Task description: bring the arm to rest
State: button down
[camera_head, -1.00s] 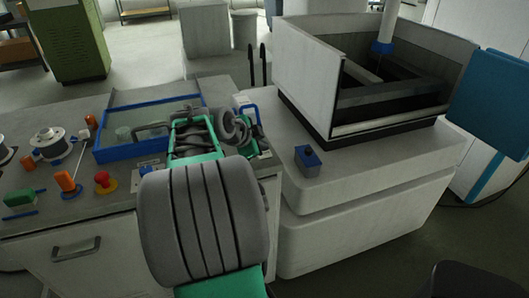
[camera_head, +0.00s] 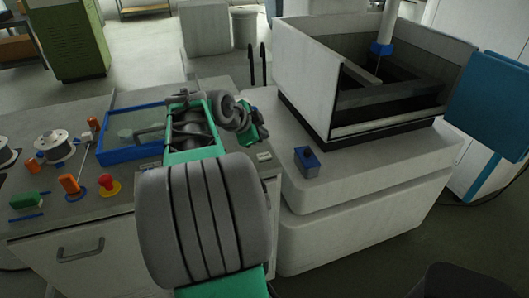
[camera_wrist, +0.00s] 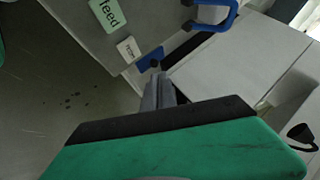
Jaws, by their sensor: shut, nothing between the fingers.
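My arm rises from the bottom of the head view, with its grey ribbed link in front and its green and grey forearm over the right part of the bench (camera_head: 120,195). Its far end reaches towards the gap beside the white machine (camera_head: 350,185). My gripper (camera_wrist: 157,92) shows in the wrist view as a green and black body with grey fingers together and nothing between them. The fingers point towards the bench edge, near a green "feed" label (camera_wrist: 108,14) and a small white label (camera_wrist: 128,50). In the head view the fingers cannot be made out.
A blue-framed tray (camera_head: 128,153), wire spools (camera_head: 55,147) and a red and yellow button (camera_head: 108,184) are on the bench. A small blue block (camera_head: 307,160) sits on the machine's ledge. A blue panel (camera_head: 495,105) stands at right. A blue handle (camera_wrist: 228,14) shows in the wrist view.

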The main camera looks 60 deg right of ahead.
dwell(0.7)
jog(key=w+a+n+t+y, duration=0.1)
jog(key=w+a+n, duration=0.3)
jog(key=a, duration=0.2)
jog(key=w+a+f+n+t+y+p, duration=0.1)
jog(key=w+a+n+t, duration=0.1)
jog(key=w+a+n, duration=0.2)
jog(key=w+a+f+n+t+y, duration=0.1)
jog(key=w+a+n, duration=0.3)
jog(key=a, duration=0.6)
jog(key=shift+w+a+t, duration=0.25)
jog(key=shift+w+t, duration=0.05)
jog(key=shift+w, duration=0.55)
jog(key=s+a+f+n+y, duration=0.2)
jog(key=a+n, duration=0.6)
jog(key=a, duration=0.5)
jog(key=s+a+f+n+y+p, duration=0.1)
jog(key=a+n+y, duration=0.3)
jog(key=a+n, duration=0.5)
jog(key=s+a+f, duration=0.1)
jog(key=a, duration=0.4)
jog(key=shift+s+a+f+p, duration=0.15)
jog(key=shift+a+f+p, duration=0.05)
jog(key=shift+a+p, duration=0.1)
